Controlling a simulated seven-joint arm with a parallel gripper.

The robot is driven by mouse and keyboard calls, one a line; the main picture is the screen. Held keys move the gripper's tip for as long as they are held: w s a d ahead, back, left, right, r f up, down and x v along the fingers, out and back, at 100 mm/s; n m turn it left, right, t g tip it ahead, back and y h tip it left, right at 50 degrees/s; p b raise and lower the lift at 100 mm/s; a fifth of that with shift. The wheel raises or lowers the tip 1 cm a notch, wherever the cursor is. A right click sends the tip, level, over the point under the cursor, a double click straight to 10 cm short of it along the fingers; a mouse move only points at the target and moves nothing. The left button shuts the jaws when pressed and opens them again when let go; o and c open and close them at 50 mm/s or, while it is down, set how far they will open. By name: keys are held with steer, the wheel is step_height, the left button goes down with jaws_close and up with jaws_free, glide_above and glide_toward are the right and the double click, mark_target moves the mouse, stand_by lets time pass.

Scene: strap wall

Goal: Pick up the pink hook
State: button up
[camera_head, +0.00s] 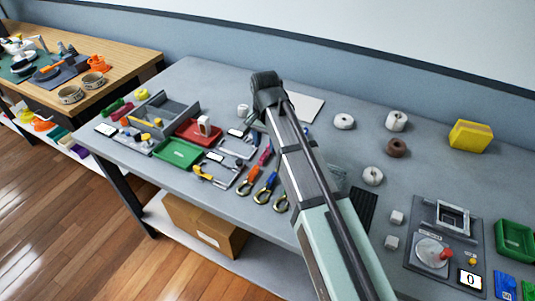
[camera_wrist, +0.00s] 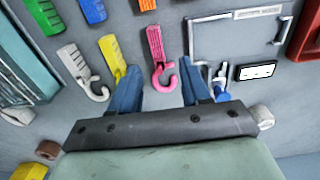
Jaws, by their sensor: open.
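The pink hook (camera_wrist: 156,43) is in the upper middle of the wrist view, a ribbed strap end with a curved hook below it. Its curved part lies between the two blue fingertips of my gripper (camera_wrist: 160,78) as seen in that view. The fingers are apart with nothing gripped. I cannot tell how much height separates them from the hook. In the head view my gripper (camera_head: 268,88) is over the grey table (camera_head: 330,165), and I cannot make out the pink hook there for sure.
In the wrist view, a yellow hook (camera_wrist: 111,52) and a white hook (camera_wrist: 82,72) lie left of the pink one. A grey tray (camera_wrist: 236,40) is at upper right.

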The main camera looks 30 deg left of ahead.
mark_target(266, 153)
steer(key=shift+s+f, duration=0.1)
steer(key=shift+f, duration=1.85)
steer(key=shift+c, duration=0.2)
jaws_close()
